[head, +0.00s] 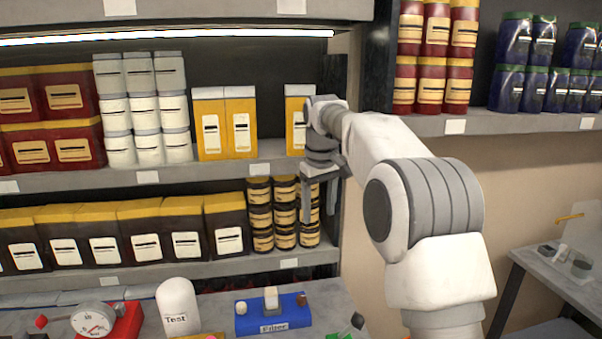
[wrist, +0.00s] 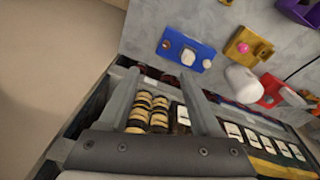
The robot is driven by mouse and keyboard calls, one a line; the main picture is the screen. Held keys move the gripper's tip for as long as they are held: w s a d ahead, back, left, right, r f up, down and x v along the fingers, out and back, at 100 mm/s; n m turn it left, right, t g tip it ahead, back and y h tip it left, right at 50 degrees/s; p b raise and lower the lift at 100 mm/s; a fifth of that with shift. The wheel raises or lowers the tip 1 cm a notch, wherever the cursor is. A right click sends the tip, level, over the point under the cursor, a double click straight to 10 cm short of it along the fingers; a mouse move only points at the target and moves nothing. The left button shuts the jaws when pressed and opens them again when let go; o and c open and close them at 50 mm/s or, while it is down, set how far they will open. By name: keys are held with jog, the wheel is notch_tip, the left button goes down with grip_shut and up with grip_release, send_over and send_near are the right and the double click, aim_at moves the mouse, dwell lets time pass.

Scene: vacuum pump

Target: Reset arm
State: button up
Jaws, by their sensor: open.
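My gripper (head: 318,200) is raised in front of the shelf unit, at the right end of its lower shelf, with the fingers pointing down. In the wrist view my gripper (wrist: 155,90) shows two grey fingers spread wide apart with nothing held between them. Stacked dark jars with yellow bands (head: 272,212) stand on the shelf behind the fingers and show between them in the wrist view (wrist: 150,108). The arm reaches in from the right of the head view.
Below, a bench holds a blue base labelled Filter (head: 272,318), a white Test cylinder (head: 178,305) and a gauge on a red base (head: 93,320). Yellow boxes (head: 225,125) stand on the upper shelf (head: 150,178). A side table (head: 570,280) is at the right.

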jog(key=s+d+r+m+t, duration=0.1)
jog(key=s+d+r, duration=0.2)
jog(key=s, duration=0.6)
jog(key=s+d+r+m+t, duration=0.1)
jog(key=s+d+r+m, duration=0.2)
jog(key=s, duration=0.6)
jog(key=s+d+f+m+t, duration=0.1)
jog(key=s+f, duration=0.3)
jog(key=s, duration=0.5)
jog(key=s+d+f+t, duration=0.1)
jog(key=s+d+f, duration=0.2)
jog(key=s, duration=0.7)
jog(key=shift+f+m, duration=0.4)
jog(key=shift+f, duration=0.3)
